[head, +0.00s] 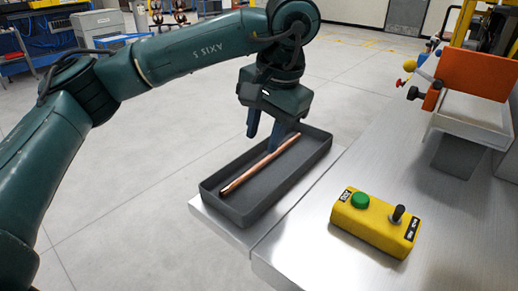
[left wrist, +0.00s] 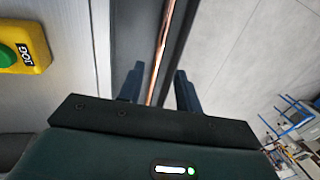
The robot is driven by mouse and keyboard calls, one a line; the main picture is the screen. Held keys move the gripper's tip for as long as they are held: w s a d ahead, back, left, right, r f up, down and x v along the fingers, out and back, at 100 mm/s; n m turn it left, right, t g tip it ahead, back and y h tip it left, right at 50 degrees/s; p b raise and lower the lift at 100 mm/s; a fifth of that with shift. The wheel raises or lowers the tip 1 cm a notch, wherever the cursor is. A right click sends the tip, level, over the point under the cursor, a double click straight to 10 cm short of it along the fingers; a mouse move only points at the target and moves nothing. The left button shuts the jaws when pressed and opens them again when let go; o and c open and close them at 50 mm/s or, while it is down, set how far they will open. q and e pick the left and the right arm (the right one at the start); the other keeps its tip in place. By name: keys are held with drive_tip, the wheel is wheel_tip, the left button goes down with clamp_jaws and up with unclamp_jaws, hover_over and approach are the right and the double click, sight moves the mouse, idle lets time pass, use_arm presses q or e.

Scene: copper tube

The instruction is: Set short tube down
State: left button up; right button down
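A copper tube (head: 258,165) lies lengthwise in a dark grey tray (head: 265,205). My left gripper (head: 264,142) is over the tray, pointing down, with its two blue fingers apart. In the left wrist view the tube (left wrist: 160,52) runs between the open fingers (left wrist: 159,88), with a gap visible on both sides, so it is not clamped. Its near end is hidden behind the gripper body there. My right gripper is in neither view.
The tray sits on a metal ledge beside a metal table (head: 310,245). A yellow control box (head: 376,224) with a green button and black knob stands on the table. An orange panel fixture (head: 462,72) is at back right. Grey floor lies left of the tray.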

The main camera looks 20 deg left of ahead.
use_arm(q)
drive_tip(key=v, duration=0.5)
drive_tip(key=shift+r+p, duration=0.25)
drive_tip(key=shift+p, duration=0.15)
